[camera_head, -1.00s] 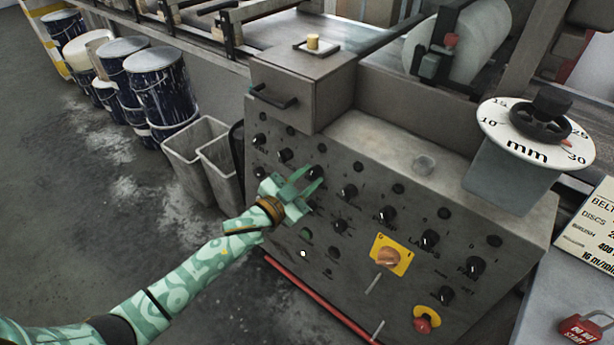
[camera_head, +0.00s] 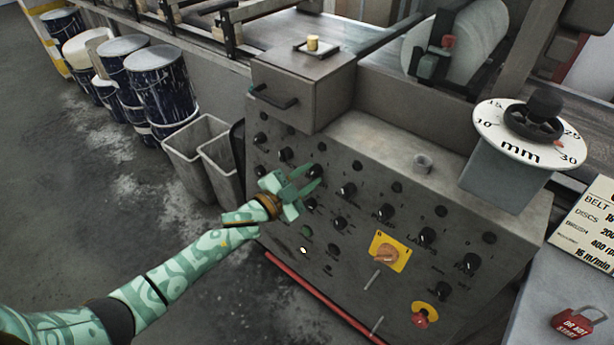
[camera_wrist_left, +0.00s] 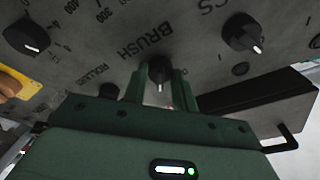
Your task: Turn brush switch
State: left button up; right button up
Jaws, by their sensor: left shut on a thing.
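The brush switch (camera_wrist_left: 159,70) is a black knob with a pale pointer line, beside the word BRUSH on the grey panel in the left wrist view. My left gripper (camera_wrist_left: 160,84) has one finger on each side of this knob and is shut on it. In the head view, the left gripper (camera_head: 309,179) is at the upper left part of the control panel (camera_head: 385,170), with its fingers around a black knob (camera_head: 315,171). The fingers partly hide the knob there. My right gripper is not in view.
Other black knobs sit close by, such as one to the right (camera_head: 347,189) and one to the left (camera_head: 285,154). A yellow-plated orange switch (camera_head: 386,254) and a red stop button (camera_head: 420,320) are lower right. A box with a handle (camera_head: 303,85) stands above. Grey bins (camera_head: 195,150) stand left.

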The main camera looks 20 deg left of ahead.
pick_arm(q)
jog(key=o, duration=1)
jog(key=shift+c, duration=0.2)
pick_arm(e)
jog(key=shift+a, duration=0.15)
pick_arm(q)
jog(key=shift+s, duration=0.1)
jog(key=p+v, duration=0.4)
jog(key=v, duration=1.2)
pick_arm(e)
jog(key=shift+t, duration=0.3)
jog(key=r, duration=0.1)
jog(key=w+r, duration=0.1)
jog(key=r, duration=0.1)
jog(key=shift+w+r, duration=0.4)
pick_arm(q)
jog(key=shift+a+f, duration=0.1)
jog(key=shift+f, duration=0.05)
